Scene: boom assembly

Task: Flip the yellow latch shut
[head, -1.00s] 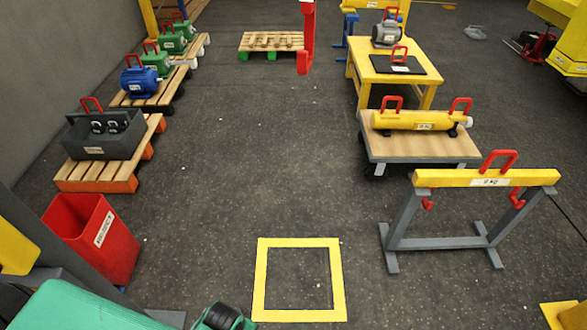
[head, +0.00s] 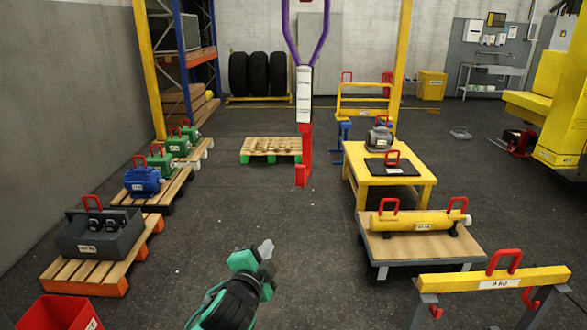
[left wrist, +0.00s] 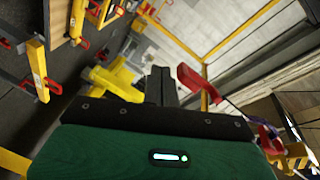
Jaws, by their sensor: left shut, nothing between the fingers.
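I cannot pick out a yellow latch for certain in either view. A red hanging fitting (head: 305,150) with a white label hangs from a purple sling (head: 305,45) in the middle of the head view. A red part with a purple strap (left wrist: 200,84) shows right of the fingers in the left wrist view. My left gripper (head: 266,250) is raised at the lower middle of the head view, shut and empty, apart from the red fitting. Its dark fingers (left wrist: 161,84) are together in the left wrist view. My right gripper is not in view.
Pallets with motors (head: 143,181) and a grey box (head: 98,235) line the left. A yellow table (head: 360,187), a cart with a yellow cylinder (head: 405,222) and a yellow beam (head: 490,278) stand right. The floor (head: 225,215) between is clear.

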